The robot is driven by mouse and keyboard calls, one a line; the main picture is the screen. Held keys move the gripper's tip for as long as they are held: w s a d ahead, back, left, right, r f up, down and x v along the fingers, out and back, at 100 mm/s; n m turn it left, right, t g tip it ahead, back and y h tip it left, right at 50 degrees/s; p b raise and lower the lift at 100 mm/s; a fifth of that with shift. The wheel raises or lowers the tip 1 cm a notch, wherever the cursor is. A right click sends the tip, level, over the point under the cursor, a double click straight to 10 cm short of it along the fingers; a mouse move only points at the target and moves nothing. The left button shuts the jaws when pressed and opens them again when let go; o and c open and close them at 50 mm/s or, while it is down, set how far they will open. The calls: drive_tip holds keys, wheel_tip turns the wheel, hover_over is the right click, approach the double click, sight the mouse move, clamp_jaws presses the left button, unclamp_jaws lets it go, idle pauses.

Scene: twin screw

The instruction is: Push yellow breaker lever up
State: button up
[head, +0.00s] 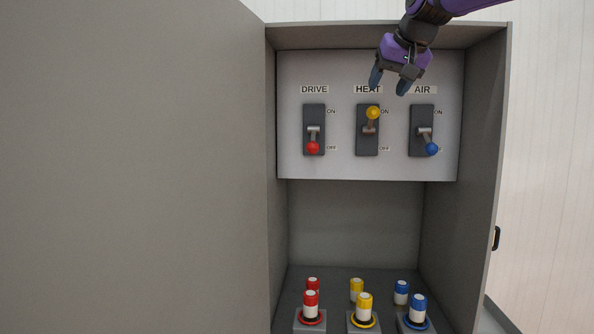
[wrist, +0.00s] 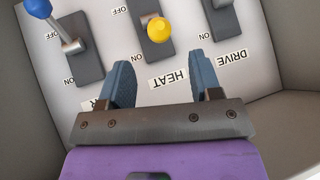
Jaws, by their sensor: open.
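The yellow breaker lever (head: 372,114) is on the middle switch, labelled HEAT, and its knob points up beside the ON mark. In the wrist view the yellow knob (wrist: 159,30) shows beyond my fingertips, roughly between them. My gripper (head: 388,84) is open and empty, above and slightly right of the yellow knob, in front of the panel near the HEAT and AIR labels. It also shows in the wrist view (wrist: 165,75), with two blue fingers apart. No contact between fingers and lever shows.
The red DRIVE lever (head: 313,146) and the blue AIR lever (head: 431,148) both point down at OFF. The grey cabinet (head: 490,150) surrounds the panel, with a large door (head: 130,170) at left. Several red, yellow and blue cylinders stand on the cabinet floor (head: 340,272).

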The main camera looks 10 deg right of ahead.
drive_tip(key=s+a+f+n+g, duration=0.1)
drive_tip(key=s+f+g, duration=0.1)
drive_tip(key=s+f, duration=1.2)
drive_tip(key=s+a+f+n+g, duration=0.1)
drive_tip(key=s+a+f, duration=0.1)
drive_tip(key=s+f, duration=1.3)
drive_tip(key=shift+s+a+g+h, duration=0.15)
drive_tip(key=shift+s+g+h, duration=0.25)
drive_tip(key=shift+s, duration=0.35)
